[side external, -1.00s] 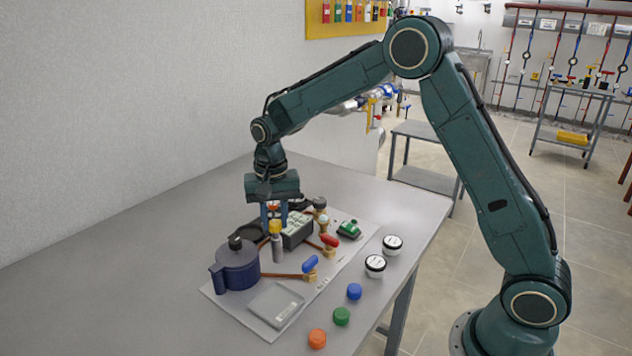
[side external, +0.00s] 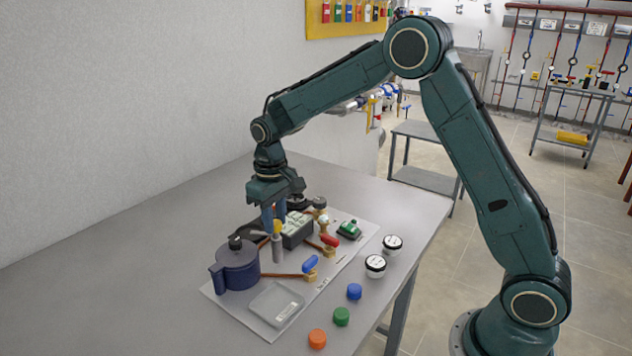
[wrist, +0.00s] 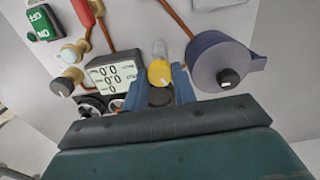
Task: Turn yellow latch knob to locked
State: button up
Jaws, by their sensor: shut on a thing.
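The yellow latch knob (wrist: 160,73) sits on top of a small grey post between the blue-purple pot and the grey display box. It also shows in the side external view (side external: 277,226), partly hidden by a finger. My gripper (wrist: 160,84) points down from above, with one blue finger on each side of the knob, shut on it. In the side external view my gripper (side external: 274,220) is at knob height. Whether the knob's pointer reads locked cannot be made out.
The pot (side external: 238,268) with a black lid knob stands close beside the post. The display box (side external: 296,230) is close on the other side. Blue (side external: 310,263) and red (side external: 330,241) valve handles sit on copper pipes. Several coloured caps lie along the front edge. The table's left side is clear.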

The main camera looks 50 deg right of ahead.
aim_at(275, 222)
jog(key=n, duration=0.4)
jog(key=shift+n, duration=2.3)
jog(key=shift+r, duration=0.1)
jog(key=o, duration=1)
notch_tip(275, 222, up, 14)
